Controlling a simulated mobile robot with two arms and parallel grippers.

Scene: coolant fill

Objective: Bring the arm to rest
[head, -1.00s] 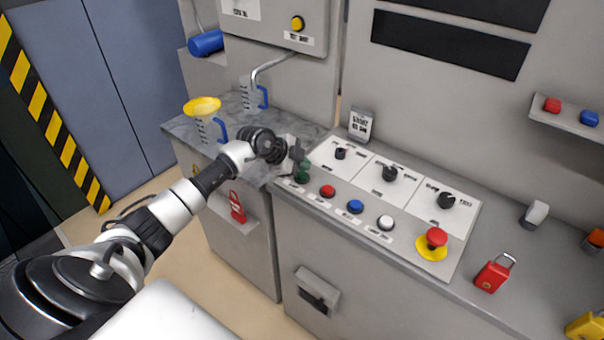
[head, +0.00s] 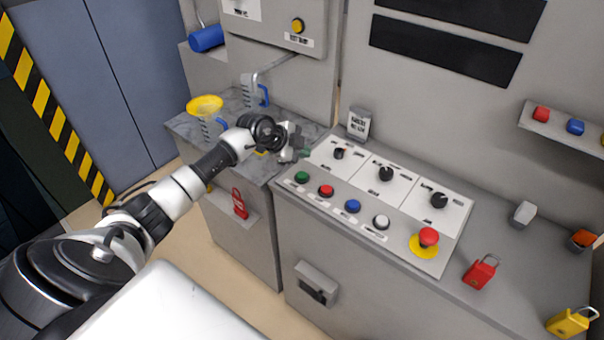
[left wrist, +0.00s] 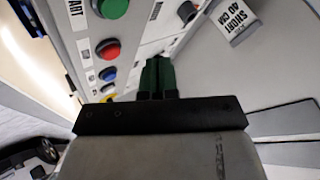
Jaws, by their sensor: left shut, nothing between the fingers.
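My left arm reaches in from the left in the head view. Its gripper (head: 303,154) hovers near the left end of the control panel (head: 395,237), close to the green button (head: 302,177). In the left wrist view the dark green fingertips (left wrist: 157,76) are together with nothing between them. The green button (left wrist: 113,8) and red button (left wrist: 108,49) show up and left of the fingers, apart from them. My right gripper does not show in these frames.
A jug with a yellow funnel (head: 205,106) and another jug (head: 249,92) stand on the left counter behind my forearm. A red padlock (head: 481,272) and yellow padlock (head: 571,322) lie to the right.

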